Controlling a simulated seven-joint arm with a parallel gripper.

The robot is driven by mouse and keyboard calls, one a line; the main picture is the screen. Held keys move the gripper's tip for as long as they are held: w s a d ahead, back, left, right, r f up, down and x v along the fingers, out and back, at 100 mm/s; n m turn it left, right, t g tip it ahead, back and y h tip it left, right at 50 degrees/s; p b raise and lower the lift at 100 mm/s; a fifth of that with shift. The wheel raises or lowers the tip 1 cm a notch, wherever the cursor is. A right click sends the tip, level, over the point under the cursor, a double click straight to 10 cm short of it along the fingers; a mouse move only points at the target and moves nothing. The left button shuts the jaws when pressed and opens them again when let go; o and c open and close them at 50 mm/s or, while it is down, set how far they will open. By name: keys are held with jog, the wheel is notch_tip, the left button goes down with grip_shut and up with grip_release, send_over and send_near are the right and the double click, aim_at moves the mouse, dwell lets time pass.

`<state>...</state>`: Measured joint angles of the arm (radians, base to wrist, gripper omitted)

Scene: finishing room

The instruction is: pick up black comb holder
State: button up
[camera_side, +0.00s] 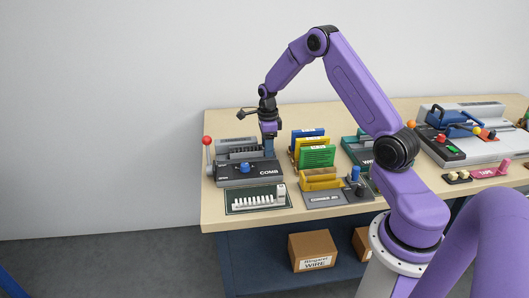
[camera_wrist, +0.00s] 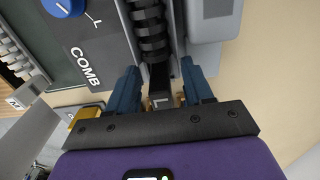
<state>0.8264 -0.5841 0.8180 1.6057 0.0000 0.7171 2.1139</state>
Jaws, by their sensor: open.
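The black comb holder (camera_wrist: 151,32) is a dark ribbed strip lying in the grey binding machine marked COMB (camera_wrist: 95,45). In the side view the dark ribbed strip (camera_side: 243,153) runs across the middle of that machine (camera_side: 240,178), toward its right end. My gripper (camera_wrist: 159,74) is open, with its two blue fingers on either side of the strip's near end. Whether the fingers touch it I cannot tell. In the side view my gripper (camera_side: 269,148) points down at the right end of the machine, and its fingertips are partly hard to make out.
A red-knobbed lever (camera_side: 207,141) rises at the machine's left. Upright coloured folders (camera_side: 316,156) stand close to my gripper's right. A green mat with a white comb (camera_side: 258,202) lies in front. A large blue-handled machine (camera_side: 465,130) is at the right.

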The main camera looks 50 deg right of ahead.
grip_shut()
jog(key=shift+r, duration=0.15)
